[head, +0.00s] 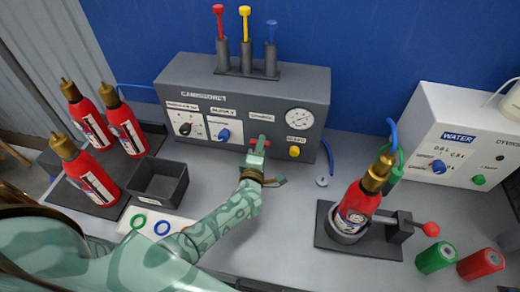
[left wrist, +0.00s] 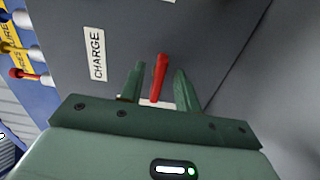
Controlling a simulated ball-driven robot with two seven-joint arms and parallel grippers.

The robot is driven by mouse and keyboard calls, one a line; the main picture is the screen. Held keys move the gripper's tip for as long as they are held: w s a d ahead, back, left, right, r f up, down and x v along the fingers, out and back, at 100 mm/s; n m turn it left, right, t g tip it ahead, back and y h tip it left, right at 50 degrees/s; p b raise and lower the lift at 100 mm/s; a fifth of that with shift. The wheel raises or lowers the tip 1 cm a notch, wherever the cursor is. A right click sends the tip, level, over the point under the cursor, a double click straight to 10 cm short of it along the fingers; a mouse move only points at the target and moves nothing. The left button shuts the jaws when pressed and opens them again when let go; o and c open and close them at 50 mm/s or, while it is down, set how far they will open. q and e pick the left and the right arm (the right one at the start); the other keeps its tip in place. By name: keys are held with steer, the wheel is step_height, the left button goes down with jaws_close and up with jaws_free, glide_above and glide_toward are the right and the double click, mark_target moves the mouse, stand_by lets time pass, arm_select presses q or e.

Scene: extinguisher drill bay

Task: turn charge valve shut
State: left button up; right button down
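The charge valve's red handle (left wrist: 159,78) stands beside the CHARGE label (left wrist: 96,53) in the left wrist view. In the head view the handle (head: 266,143) is on the front of the grey panel box (head: 240,92), partly hidden by my left gripper (head: 257,157). In the left wrist view the left gripper (left wrist: 157,88) is open, one finger on each side of the handle. A gap shows between the handle and each finger. My right gripper is not in view.
The panel also carries a gauge (head: 299,118), a yellow knob (head: 294,152) and a blue knob (head: 223,134). A red extinguisher (head: 352,208) stands in a clamp stand at right. A black bin (head: 158,184) and several red extinguishers (head: 90,180) are at left.

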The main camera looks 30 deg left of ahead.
arm_select(q)
steer(key=p+v, duration=0.1)
steer(key=v, duration=1.5)
steer(key=shift+s+d+f, duration=0.1)
steer(key=shift+s, duration=0.05)
